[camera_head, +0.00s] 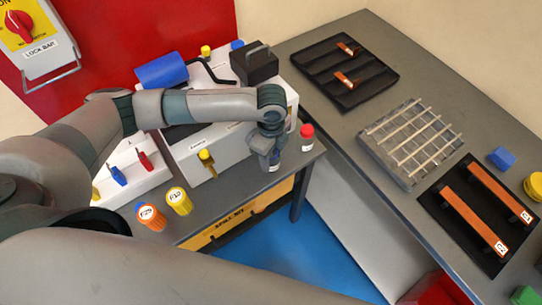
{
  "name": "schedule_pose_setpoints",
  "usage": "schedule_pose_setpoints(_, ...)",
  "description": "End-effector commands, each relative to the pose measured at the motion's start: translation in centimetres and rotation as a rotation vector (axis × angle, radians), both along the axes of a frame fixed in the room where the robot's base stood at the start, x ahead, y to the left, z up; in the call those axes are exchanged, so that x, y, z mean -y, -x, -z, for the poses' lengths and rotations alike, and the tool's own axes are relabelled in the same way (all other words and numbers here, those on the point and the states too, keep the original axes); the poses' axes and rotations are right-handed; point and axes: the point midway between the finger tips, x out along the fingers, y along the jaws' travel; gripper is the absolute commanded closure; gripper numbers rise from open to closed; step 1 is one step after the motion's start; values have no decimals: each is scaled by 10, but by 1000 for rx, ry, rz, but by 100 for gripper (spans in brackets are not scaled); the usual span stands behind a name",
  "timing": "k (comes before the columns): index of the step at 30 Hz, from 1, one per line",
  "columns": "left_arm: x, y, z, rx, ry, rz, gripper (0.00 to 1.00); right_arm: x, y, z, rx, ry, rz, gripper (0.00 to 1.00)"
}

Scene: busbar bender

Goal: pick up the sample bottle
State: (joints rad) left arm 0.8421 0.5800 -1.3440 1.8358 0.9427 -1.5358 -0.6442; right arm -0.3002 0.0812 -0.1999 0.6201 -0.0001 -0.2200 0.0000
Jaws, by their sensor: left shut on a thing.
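My left gripper (264,152) reaches down over the right end of the grey bench, beside the white machine. It is shut on a small bottle (275,164), which I take for the sample bottle. Only a pale lower part with a dark label shows, as the fingers hide the rest. I cannot tell whether the bottle touches the bench. A red-capped bottle (306,138) stands just to the right of the gripper, apart from it. My right gripper is out of view.
An orange-lidded container (149,217) and a yellow-lidded one (179,201) stand at the bench front. The white machine (205,148) is behind. The right table holds a black tray (345,98), a wire rack (412,143) and a black mat (452,229) with copper bars.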

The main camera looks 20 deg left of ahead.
Motion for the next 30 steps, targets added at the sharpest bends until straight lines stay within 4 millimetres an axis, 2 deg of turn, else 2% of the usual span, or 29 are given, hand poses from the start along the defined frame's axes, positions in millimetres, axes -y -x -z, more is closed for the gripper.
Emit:
schedule_pose_setpoints(12,1,0,-44,0,1,-1,83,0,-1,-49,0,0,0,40)
schedule_pose_setpoints(22,39,30,-71,-2,4,3,83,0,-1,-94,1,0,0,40)
schedule_pose_setpoints(24,51,38,-72,-1,4,5,83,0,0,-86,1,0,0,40)
schedule_pose_setpoints(30,76,57,-92,1,4,4,83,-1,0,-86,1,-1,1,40)
